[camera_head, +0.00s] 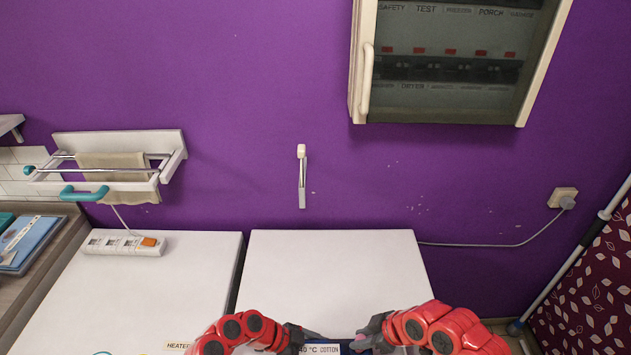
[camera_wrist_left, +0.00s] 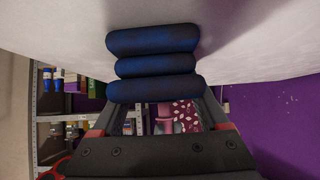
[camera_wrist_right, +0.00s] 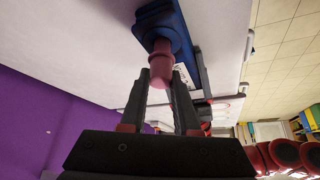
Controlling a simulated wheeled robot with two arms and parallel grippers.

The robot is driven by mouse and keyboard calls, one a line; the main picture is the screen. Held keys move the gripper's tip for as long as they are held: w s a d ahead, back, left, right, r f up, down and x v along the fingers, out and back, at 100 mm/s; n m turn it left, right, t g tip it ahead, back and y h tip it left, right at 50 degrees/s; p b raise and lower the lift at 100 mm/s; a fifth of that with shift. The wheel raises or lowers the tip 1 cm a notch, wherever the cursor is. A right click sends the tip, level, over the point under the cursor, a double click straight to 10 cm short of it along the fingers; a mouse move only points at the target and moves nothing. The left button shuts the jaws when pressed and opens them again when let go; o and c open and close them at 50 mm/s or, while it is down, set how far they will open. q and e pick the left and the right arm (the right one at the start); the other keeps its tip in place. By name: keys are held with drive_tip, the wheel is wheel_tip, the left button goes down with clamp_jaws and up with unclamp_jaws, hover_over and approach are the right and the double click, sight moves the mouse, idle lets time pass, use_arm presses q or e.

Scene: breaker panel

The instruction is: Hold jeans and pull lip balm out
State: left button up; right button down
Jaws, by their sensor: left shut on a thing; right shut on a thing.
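The dark blue jeans (camera_wrist_left: 155,40) show as a stack of rounded folds in the left wrist view. Only a sliver of them (camera_head: 352,346) shows at the bottom of the head view. My left gripper (camera_head: 297,336) is shut on the jeans from the left side. The pink lip balm (camera_wrist_right: 161,62) sticks out of the jeans (camera_wrist_right: 168,22) in the right wrist view; its far end is hidden. It also shows below the folds in the left wrist view (camera_wrist_left: 166,112). My right gripper (camera_head: 370,334) is shut on the lip balm's outer end.
The jeans are over a white appliance top (camera_head: 330,265), mostly clear, with a "40 °C COTTON" label (camera_head: 320,350) at its front. A power strip (camera_head: 123,243) lies on the left white top. The breaker panel (camera_head: 450,60) and towel rack (camera_head: 110,165) hang on the purple wall.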

drive_tip(key=shift+r, duration=1.6)
use_arm(q)
drive_tip(key=o, duration=1.4)
